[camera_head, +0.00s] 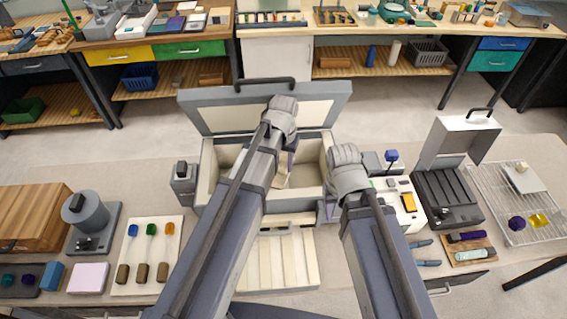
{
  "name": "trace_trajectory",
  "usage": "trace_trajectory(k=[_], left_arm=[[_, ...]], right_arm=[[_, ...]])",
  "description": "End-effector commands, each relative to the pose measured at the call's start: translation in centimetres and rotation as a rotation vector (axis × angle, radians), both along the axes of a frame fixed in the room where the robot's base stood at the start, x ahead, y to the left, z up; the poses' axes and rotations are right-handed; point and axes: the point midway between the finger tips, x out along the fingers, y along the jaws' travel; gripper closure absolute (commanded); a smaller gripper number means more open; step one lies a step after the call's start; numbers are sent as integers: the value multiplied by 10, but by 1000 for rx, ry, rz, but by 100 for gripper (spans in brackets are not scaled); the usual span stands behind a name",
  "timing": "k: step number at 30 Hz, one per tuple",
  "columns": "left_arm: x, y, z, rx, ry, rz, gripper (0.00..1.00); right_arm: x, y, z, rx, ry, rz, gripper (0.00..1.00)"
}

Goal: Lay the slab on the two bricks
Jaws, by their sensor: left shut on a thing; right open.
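A cream-lined box (208,165) stands open at the middle of the table, its grey-rimmed lid (190,105) tipped back. My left gripper (287,168) is over the inside of the box, partly hidden behind my arm. It is shut on a pale tan piece (283,179), apparently the slab, of which only a small part shows. I cannot tell whether the piece touches anything below. My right gripper (325,212) is open near the box's front right corner, its fingers mostly hidden. The two bricks cannot be made out; my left arm covers part of the box.
A pale slatted panel (275,262) lies in front of the box. To the right are a white device (408,218), a grey unit with a raised lid (447,198) and a wire rack (515,232). To the left are a tool board (148,258) and a grey machine (92,215).

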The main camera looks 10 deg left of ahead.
Motion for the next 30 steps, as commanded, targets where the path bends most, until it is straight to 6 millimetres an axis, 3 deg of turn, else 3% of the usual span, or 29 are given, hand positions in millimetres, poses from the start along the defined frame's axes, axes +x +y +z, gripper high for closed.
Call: trace_trajectory(k=[15, 30], left_arm=[[0, 0, -55, 0, 0, 0, 100], [0, 0, -57, 0, 0, 0, 100]], right_arm=[[0, 0, -55, -1, 0, 4, 50], [0, 0, -57, -1, 0, 4, 50]])
